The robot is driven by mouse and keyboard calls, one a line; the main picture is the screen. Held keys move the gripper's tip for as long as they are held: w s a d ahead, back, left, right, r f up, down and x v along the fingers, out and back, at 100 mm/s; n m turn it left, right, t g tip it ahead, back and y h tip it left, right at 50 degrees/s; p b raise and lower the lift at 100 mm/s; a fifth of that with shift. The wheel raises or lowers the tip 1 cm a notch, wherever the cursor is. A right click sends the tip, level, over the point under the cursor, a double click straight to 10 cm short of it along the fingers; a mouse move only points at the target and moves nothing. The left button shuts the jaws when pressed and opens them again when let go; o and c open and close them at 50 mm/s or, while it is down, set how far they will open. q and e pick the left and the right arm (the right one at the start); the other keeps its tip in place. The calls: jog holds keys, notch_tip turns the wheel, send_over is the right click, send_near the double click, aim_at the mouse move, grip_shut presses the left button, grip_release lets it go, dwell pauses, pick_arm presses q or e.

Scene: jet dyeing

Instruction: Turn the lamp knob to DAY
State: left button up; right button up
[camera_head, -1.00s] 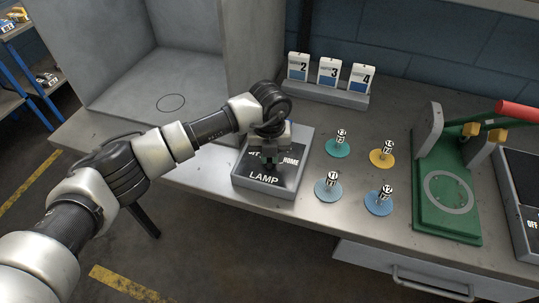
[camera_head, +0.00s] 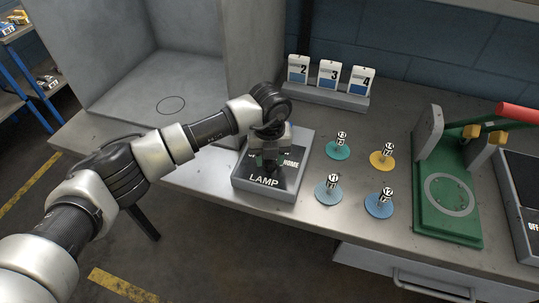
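The lamp box (camera_head: 264,181) sits at the front of the grey bench and bears the words LAMP and HOME on its dark top plate. My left gripper (camera_head: 268,160) points down over the middle of this plate. The knob and the DAY mark cannot be made out, as the gripper and wrist cover that part of the plate. I cannot tell whether the fingers are closed on the knob. My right gripper is not in view.
A grey booth (camera_head: 160,70) stands behind my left arm. A rack of numbered cards (camera_head: 328,94) is at the back. Several numbered discs, such as a yellow one (camera_head: 382,160), lie right of the lamp box. A green press (camera_head: 450,205) with a red handle stands further right.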

pick_arm(q)
notch_tip(320, 180, up, 11)
jog(key=b, duration=0.2)
jog(key=shift+b, duration=0.35)
jog(key=shift+f, duration=0.15)
